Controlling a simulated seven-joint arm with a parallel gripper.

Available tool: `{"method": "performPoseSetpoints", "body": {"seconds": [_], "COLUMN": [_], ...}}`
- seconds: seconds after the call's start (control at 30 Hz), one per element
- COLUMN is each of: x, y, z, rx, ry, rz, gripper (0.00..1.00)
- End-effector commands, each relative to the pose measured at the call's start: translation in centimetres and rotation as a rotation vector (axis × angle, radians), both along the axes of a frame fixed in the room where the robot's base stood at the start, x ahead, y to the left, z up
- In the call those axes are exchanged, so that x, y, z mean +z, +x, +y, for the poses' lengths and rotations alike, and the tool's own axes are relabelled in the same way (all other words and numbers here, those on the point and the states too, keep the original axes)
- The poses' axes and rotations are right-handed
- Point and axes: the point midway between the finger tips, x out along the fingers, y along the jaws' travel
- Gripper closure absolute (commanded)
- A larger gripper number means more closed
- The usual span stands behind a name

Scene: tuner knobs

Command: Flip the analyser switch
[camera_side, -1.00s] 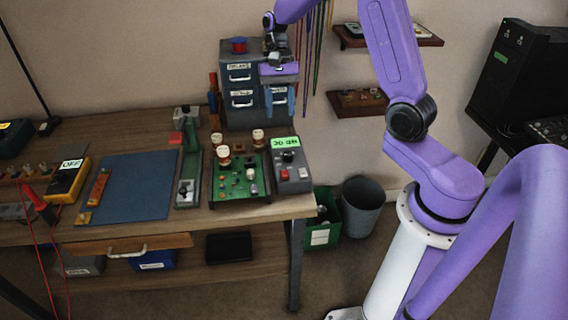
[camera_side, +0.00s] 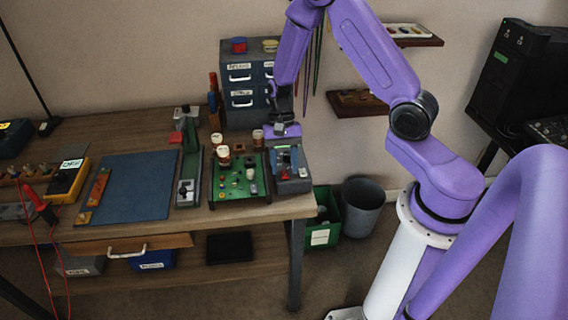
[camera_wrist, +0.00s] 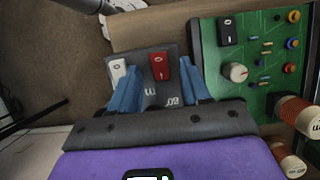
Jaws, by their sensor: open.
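A grey box (camera_side: 305,184) with switches sits at the bench's front right corner. In the wrist view its sloped face (camera_wrist: 140,60) carries a white rocker switch (camera_wrist: 117,70) and a red rocker switch (camera_wrist: 160,67), with markings below them. No readable label says which switch is the analyser's. My gripper (camera_side: 288,162) is over this box, pointing down. Its two blue fingers (camera_wrist: 160,80) are open and empty, with the red switch between them in the picture. The white switch lies just left of the left finger. I cannot tell whether the fingers touch the box.
A green circuit board (camera_side: 228,190) with a white knob (camera_wrist: 235,72), a black rocker switch (camera_wrist: 227,31) and brown-and-white cylinders stands close beside the box. A blue mat (camera_side: 130,187), a yellow meter (camera_side: 68,182) and grey drawers (camera_side: 240,100) share the bench.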

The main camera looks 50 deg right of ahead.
Motion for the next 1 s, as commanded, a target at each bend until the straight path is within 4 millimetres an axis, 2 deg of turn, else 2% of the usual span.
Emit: {"method": "performPoseSetpoints", "body": {"seconds": [0.3, 0.43, 0.47, 0.73, 1.0], "x": [-0.22, -0.22, -0.22, -0.13, 0.00], "y": [-0.09, -0.07, -0.08, -0.18, -0.60], "z": [0.07, 0.07, 0.06, 0.23, 0.59], "rx": [0.000, 0.000, 0.000, 0.003, 0.004], "ry": [0.001, 0.000, 0.000, -0.028, -0.152], "rz": [0.001, 0.000, 0.000, -0.026, -0.148], "gripper": [0.53, 0.95, 1.00, 1.00, 1.00]}}
